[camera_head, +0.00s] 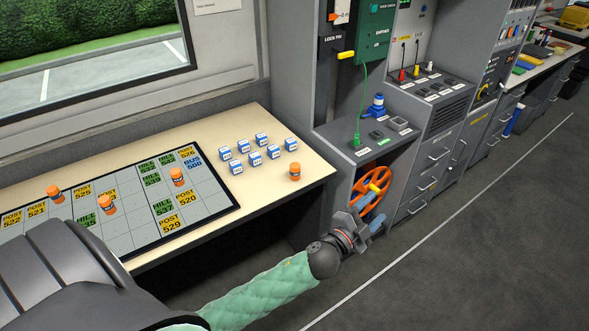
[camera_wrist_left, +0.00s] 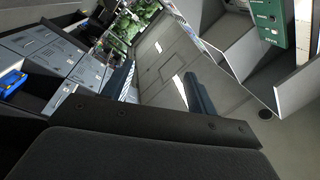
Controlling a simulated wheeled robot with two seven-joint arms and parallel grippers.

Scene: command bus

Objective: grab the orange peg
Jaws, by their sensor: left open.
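One orange peg (camera_head: 295,172) with a white band stands on the bare right end of the cream table, to the right of the blue blocks. Other orange pegs stand on the map board: one on its right part (camera_head: 177,177), one nearer its front (camera_head: 106,204), and one at its back left (camera_head: 55,193). My left gripper (camera_head: 369,218) is open and empty, beyond the table's right edge and in front of the orange wheel. In the wrist view its two blue-grey fingers (camera_wrist_left: 162,88) stand apart with no peg between them. My right gripper is not seen.
Several blue-and-white blocks (camera_head: 255,151) stand behind and left of the lone peg. The dark-edged map board (camera_head: 205,200) covers the table's left. A grey cabinet (camera_head: 385,150) with an orange wheel (camera_head: 371,190) stands right of the table. The floor is clear.

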